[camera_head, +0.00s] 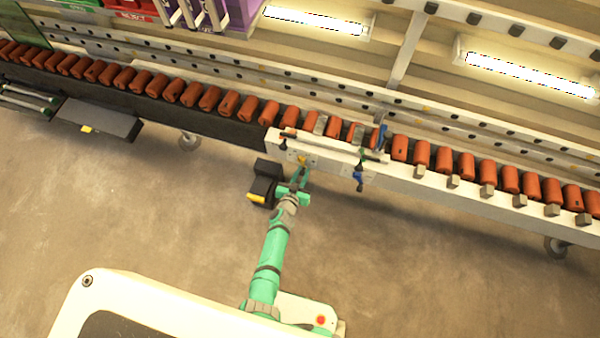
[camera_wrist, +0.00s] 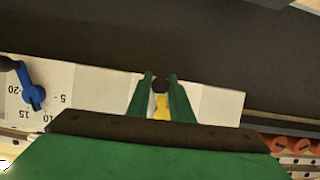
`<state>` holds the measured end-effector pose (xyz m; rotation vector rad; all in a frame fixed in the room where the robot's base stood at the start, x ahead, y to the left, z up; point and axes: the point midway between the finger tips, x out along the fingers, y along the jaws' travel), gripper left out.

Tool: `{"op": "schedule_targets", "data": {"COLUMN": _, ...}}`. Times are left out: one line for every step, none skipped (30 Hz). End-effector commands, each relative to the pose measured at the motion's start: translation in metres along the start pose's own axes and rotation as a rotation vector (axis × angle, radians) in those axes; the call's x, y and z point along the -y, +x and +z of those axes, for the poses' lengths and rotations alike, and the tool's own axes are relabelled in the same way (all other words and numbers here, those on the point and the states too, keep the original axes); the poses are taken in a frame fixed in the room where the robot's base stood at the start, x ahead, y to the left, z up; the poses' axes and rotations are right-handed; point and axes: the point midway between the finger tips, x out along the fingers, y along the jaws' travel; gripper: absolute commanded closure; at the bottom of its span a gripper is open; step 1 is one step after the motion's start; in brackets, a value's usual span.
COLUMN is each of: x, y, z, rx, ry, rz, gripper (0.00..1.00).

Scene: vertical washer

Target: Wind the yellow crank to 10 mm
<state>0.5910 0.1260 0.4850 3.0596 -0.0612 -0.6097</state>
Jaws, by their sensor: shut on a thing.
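The yellow crank (camera_wrist: 161,104) is between the two green fingers of my gripper (camera_wrist: 161,80) in the wrist view. A dark round knob shows at the fingertips, and my gripper is shut on the crank. In the head view the crank (camera_head: 301,160) is a small yellow part on the white plate at the conveyor's front edge, with my gripper (camera_head: 303,172) reaching up to it. A blue lever (camera_wrist: 30,85) points over a white dial (camera_wrist: 55,90) with numbers including 5, 10, 15 and 20, at the left of the wrist view. The yellow crank's own scale is hidden.
The conveyor (camera_head: 400,172) crosses the head view with a long row of orange cylinders (camera_head: 230,104). A dark box with a yellow part (camera_head: 264,182) is close left of my gripper.

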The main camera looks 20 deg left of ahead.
Motion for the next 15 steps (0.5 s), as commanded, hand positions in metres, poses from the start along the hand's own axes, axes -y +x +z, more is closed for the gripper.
{"op": "schedule_targets", "data": {"x": -0.0020, "y": -0.0001, "z": -0.0007, "rx": 0.000, "ry": -0.020, "rz": 0.014, "gripper": 1.00}}
{"op": "schedule_targets", "data": {"x": -0.0024, "y": -0.0003, "z": -0.0009, "rx": 0.000, "ry": -0.037, "rz": 0.019, "gripper": 1.00}}
{"op": "schedule_targets", "data": {"x": -0.0035, "y": -0.0004, "z": -0.0011, "rx": 0.000, "ry": -0.055, "rz": 0.028, "gripper": 1.00}}
{"op": "schedule_targets", "data": {"x": -0.0038, "y": -0.0006, "z": -0.0013, "rx": 0.000, "ry": -0.071, "rz": 0.033, "gripper": 1.00}}
{"op": "schedule_targets", "data": {"x": -0.0048, "y": -0.0007, "z": -0.0016, "rx": 0.000, "ry": -0.085, "rz": 0.039, "gripper": 1.00}}
{"op": "schedule_targets", "data": {"x": -0.0061, "y": -0.0007, "z": -0.0020, "rx": 0.000, "ry": -0.103, "rz": 0.046, "gripper": 1.00}}
{"op": "schedule_targets", "data": {"x": -0.0065, "y": -0.0009, "z": -0.0023, "rx": 0.000, "ry": -0.117, "rz": 0.051, "gripper": 1.00}}
{"op": "schedule_targets", "data": {"x": -0.0071, "y": -0.0010, "z": -0.0025, "rx": 0.000, "ry": -0.128, "rz": 0.056, "gripper": 1.00}}
{"op": "schedule_targets", "data": {"x": -0.0079, "y": -0.0012, "z": -0.0028, "rx": 0.000, "ry": -0.143, "rz": 0.062, "gripper": 1.00}}
{"op": "schedule_targets", "data": {"x": -0.0082, "y": -0.0013, "z": -0.0031, "rx": 0.000, "ry": -0.155, "rz": 0.066, "gripper": 1.00}}
{"op": "schedule_targets", "data": {"x": -0.0087, "y": -0.0014, "z": -0.0034, "rx": -0.001, "ry": -0.164, "rz": 0.070, "gripper": 1.00}}
{"op": "schedule_targets", "data": {"x": -0.0096, "y": -0.0014, "z": -0.0037, "rx": -0.001, "ry": -0.175, "rz": 0.075, "gripper": 1.00}}
{"op": "schedule_targets", "data": {"x": -0.0101, "y": -0.0014, "z": -0.0040, "rx": -0.001, "ry": -0.183, "rz": 0.078, "gripper": 1.00}}
{"op": "schedule_targets", "data": {"x": -0.0105, "y": -0.0015, "z": -0.0041, "rx": -0.001, "ry": -0.190, "rz": 0.081, "gripper": 1.00}}
{"op": "schedule_targets", "data": {"x": -0.0107, "y": -0.0016, "z": -0.0043, "rx": -0.001, "ry": -0.198, "rz": 0.083, "gripper": 1.00}}
